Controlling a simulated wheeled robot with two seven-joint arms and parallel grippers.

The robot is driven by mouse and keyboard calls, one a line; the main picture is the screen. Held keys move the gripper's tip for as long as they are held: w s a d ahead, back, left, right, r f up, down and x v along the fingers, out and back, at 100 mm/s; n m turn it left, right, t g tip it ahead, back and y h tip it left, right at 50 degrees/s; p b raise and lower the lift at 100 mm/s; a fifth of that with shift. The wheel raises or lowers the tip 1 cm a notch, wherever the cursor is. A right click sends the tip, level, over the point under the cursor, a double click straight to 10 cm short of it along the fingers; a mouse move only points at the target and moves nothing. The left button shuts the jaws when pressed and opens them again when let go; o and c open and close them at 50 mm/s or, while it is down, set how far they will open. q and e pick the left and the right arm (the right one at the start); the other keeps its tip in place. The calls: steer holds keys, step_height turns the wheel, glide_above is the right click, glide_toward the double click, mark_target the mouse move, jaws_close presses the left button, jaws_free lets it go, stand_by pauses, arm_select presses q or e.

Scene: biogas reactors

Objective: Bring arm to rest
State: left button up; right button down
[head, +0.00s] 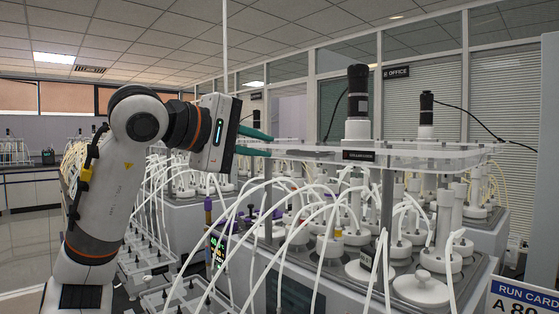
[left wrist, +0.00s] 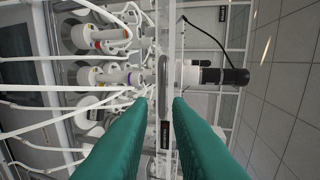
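My left arm (head: 115,195) comes in from the left in the head view, raised and bent at its upper joint. My left gripper (head: 271,146) points right, near the left end of a clear shelf (head: 440,160) above the reactors. Its two green fingers are apart, with a gap between the tips. In the left wrist view the open left gripper (left wrist: 160,101) shows the same gap, and nothing is gripped. The label and shelf edge show behind the gap. I cannot tell how far the tips are from the shelf. My right gripper is in neither view.
A black-topped motor (head: 357,95) stands on the shelf, with a second one (head: 426,110) farther right. Several reactor vessels (head: 421,288) with white hoses crowd the space below. A run card (head: 525,300) is at lower right. Open floor (head: 25,250) shows at far left.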

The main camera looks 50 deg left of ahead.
arm_select(q)
steer(key=shift+v, duration=0.95)
steer(key=shift+w+r, duration=0.1)
